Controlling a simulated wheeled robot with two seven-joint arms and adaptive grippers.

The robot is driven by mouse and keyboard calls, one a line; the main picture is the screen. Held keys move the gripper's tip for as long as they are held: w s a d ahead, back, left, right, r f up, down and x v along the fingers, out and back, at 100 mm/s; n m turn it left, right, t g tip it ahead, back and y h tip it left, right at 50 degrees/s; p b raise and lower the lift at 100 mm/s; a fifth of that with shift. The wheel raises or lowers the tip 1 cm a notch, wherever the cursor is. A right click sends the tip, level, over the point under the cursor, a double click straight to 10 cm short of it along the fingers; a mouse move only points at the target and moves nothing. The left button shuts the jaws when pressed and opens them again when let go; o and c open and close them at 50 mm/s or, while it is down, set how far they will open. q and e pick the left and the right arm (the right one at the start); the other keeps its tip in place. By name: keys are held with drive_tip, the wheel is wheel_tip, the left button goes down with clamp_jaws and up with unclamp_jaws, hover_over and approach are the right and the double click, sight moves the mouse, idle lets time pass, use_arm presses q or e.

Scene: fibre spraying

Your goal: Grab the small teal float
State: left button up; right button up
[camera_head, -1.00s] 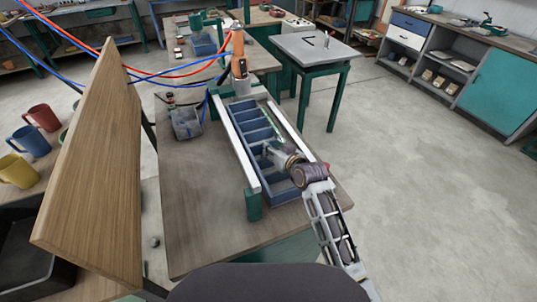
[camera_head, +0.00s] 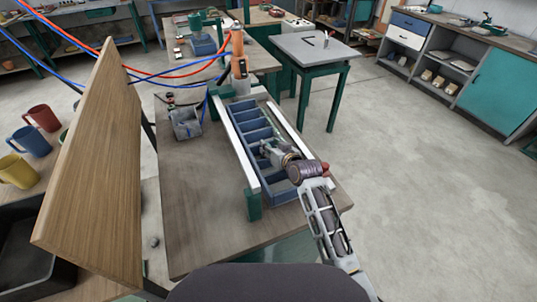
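My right gripper (camera_head: 267,150) is over the blue compartment tray (camera_head: 240,105), low over its middle compartments. The gripper is small and dark here, so I cannot tell whether its fingers are open or shut, or hold anything. I cannot make out the small teal float; the gripper and wrist hide part of the tray. My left gripper is not in view.
White rails (camera_head: 237,150) flank the tray on a wooden table (camera_head: 195,220). A grey bin (camera_head: 185,124) stands left of it. A tall wooden board (camera_head: 92,165) rises at the left, beside several mugs (camera_head: 31,141). An orange tool (camera_head: 238,52) stands behind the tray.

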drive_tip(key=shift+w, duration=0.1)
drive_tip(key=shift+p+x, duration=0.3)
drive_tip(key=shift+x, duration=2.2)
drive_tip(key=shift+f, duration=0.1)
drive_tip(key=shift+c, duration=0.2)
clamp_jaws()
